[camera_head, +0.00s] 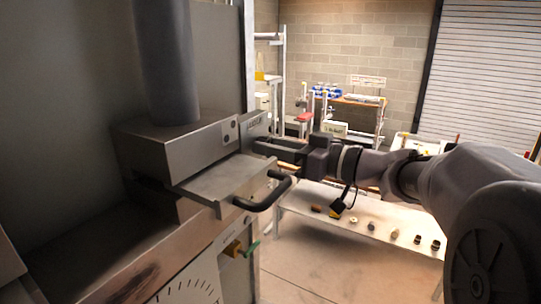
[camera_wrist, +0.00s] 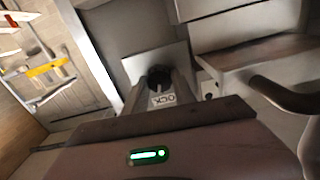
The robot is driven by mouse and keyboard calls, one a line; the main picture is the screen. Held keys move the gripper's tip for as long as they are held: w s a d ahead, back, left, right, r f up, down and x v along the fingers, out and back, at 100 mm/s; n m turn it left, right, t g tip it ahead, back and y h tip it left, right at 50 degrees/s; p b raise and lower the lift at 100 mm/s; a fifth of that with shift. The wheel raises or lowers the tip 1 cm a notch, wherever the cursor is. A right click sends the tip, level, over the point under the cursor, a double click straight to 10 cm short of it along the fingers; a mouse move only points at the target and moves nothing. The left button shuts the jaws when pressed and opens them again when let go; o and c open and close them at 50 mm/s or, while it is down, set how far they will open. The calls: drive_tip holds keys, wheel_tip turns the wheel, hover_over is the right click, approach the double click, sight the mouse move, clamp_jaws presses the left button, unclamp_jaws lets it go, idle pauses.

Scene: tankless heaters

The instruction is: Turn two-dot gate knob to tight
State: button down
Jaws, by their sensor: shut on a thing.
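A small black knob (camera_wrist: 158,76) sits on a grey plate (camera_wrist: 128,64) in the wrist view. The label beside it is partly covered and only partly readable; I cannot make out dots. My gripper (camera_wrist: 158,88) reaches to the knob with its fingers on either side and is shut on it. In the head view, my gripper (camera_head: 258,147) reaches leftward to the small plate (camera_head: 254,122) at the right edge of the grey machine. The knob is hidden there behind the fingers. I cannot tell which mark the knob points at.
A grey box (camera_head: 175,150) with a thick pipe (camera_head: 165,60) stands left of my gripper. A dark curved handle (camera_head: 265,195) juts out just below my gripper. A white bench (camera_head: 350,222) with several small parts stands behind. Open floor lies below it.

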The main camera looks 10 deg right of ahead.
drive_tip(key=m+b, duration=0.4)
drive_tip(key=m, duration=0.5)
drive_tip(key=m+b, duration=0.5)
drive_tip(key=m, duration=0.4)
drive_tip(key=shift+w+d+f+m, duration=0.1)
drive_tip(key=shift+f+m, duration=0.05)
drive_tip(key=shift+m, duration=0.25)
idle(0.4)
drive_tip(key=c, duration=1)
unclamp_jaws()
drive_tip(key=shift+c, duration=0.2)
drive_tip(key=shift+d, duration=0.1)
